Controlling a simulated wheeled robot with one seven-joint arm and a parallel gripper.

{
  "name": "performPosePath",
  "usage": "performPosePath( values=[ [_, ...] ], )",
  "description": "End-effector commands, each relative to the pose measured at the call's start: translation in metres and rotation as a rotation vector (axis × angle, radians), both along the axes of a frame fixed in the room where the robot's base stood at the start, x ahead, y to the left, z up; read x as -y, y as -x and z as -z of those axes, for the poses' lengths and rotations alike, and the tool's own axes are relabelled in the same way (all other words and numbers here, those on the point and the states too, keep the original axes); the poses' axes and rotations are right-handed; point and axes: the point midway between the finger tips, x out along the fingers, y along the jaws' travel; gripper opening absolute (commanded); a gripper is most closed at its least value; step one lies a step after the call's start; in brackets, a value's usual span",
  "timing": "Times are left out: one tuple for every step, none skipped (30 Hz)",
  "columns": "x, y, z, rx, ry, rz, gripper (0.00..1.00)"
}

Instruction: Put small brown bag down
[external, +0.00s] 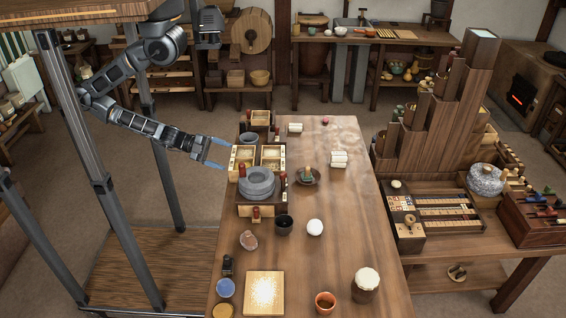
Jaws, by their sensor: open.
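A small brown rounded item (249,240), which looks like the small brown bag, rests on the long wooden table (290,270) near its left edge. It is small in view, so I cannot be sure it is the bag. My gripper (225,154) is open, with its blue fingertips apart and nothing visible between them. It is at the table's left edge, beside the compartmented wooden box (242,162), and farther back than the brown item. I cannot tell its exact height.
A grey round stone quern (258,183) stands by the box. A dark cup (284,225), a white ball-like item (315,228), a pale square board (263,293), an orange cup (325,302) and a jar (366,286) are nearer. The table's right middle is clear.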

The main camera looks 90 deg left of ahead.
Motion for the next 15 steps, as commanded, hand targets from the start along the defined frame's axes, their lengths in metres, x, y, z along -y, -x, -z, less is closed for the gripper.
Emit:
performPosePath(
  values=[
    [-0.014,0.006,-0.007,-0.043,0.123,-0.073,0.79],
    [-0.021,0.008,-0.011,-0.066,0.201,-0.116,0.79],
    [-0.031,0.012,-0.015,-0.095,0.305,-0.171,0.79],
    [-0.038,0.015,-0.019,-0.114,0.379,-0.212,0.79],
    [-0.044,0.017,-0.022,-0.132,0.450,-0.250,0.79],
    [-0.052,0.021,-0.026,-0.151,0.542,-0.298,0.79],
    [-0.057,0.023,-0.028,-0.164,0.605,-0.331,0.79],
    [-0.062,0.025,-0.031,-0.175,0.664,-0.360,0.79],
    [-0.067,0.028,-0.033,-0.188,0.734,-0.396,0.79],
    [-0.071,0.030,-0.035,-0.196,0.780,-0.420,0.79],
    [-0.074,0.032,-0.037,-0.202,0.820,-0.440,0.79],
    [-0.077,0.033,-0.038,-0.209,0.865,-0.462,0.79],
    [-0.079,0.034,-0.039,-0.213,0.893,-0.475,0.79],
    [-0.080,0.035,-0.040,-0.215,0.913,-0.485,0.79],
    [-0.081,0.036,-0.040,-0.218,0.933,-0.494,0.79]
  ],
)
